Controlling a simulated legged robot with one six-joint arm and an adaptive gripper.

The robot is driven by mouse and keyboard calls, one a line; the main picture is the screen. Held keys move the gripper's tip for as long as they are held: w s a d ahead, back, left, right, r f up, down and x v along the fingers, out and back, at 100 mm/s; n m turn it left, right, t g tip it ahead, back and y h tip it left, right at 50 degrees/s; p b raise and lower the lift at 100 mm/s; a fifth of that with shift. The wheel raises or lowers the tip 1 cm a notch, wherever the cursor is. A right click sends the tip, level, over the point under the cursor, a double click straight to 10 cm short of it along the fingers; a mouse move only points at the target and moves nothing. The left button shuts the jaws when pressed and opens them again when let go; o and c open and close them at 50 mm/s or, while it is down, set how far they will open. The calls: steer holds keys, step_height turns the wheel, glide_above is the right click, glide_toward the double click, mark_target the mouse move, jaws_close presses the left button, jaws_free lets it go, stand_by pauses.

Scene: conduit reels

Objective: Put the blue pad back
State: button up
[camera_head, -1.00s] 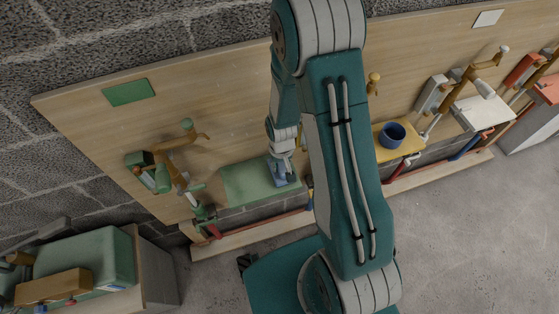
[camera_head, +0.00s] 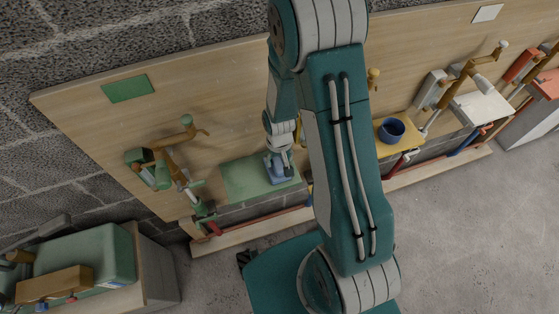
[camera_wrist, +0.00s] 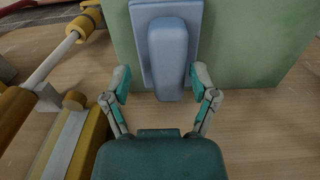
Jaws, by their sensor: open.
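The blue pad (camera_wrist: 168,50) shows in the wrist view as a flat blue plate with a raised blue grip. It lies on a green shelf (camera_wrist: 255,50), which also shows in the head view (camera_head: 240,182). In the head view the blue pad (camera_head: 281,171) is at the shelf's right part. My gripper (camera_wrist: 161,84) is open, with its two fingers on either side of the near end of the raised grip. A gap shows at each side of it. In the head view my gripper (camera_head: 280,152) is small and partly blended with the pad.
A yellow shelf (camera_head: 388,154) with a blue cup (camera_head: 391,131) stands to the right, partly behind my arm. Reels with cranks are mounted on the wooden board (camera_head: 230,100). In the wrist view, a yellow-and-grey fixture (camera_wrist: 60,140) is close at left.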

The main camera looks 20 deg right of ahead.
step_height(320, 180, up, 11)
step_height(320, 180, up, 14)
steer(key=t, duration=0.3)
glide_above(279, 160)
steer(key=s, duration=0.4)
steer(key=s+r+t, duration=0.2)
steer(key=s+r, duration=0.8)
steer(key=shift+s+t, duration=0.2)
steer(key=shift+t, duration=0.1)
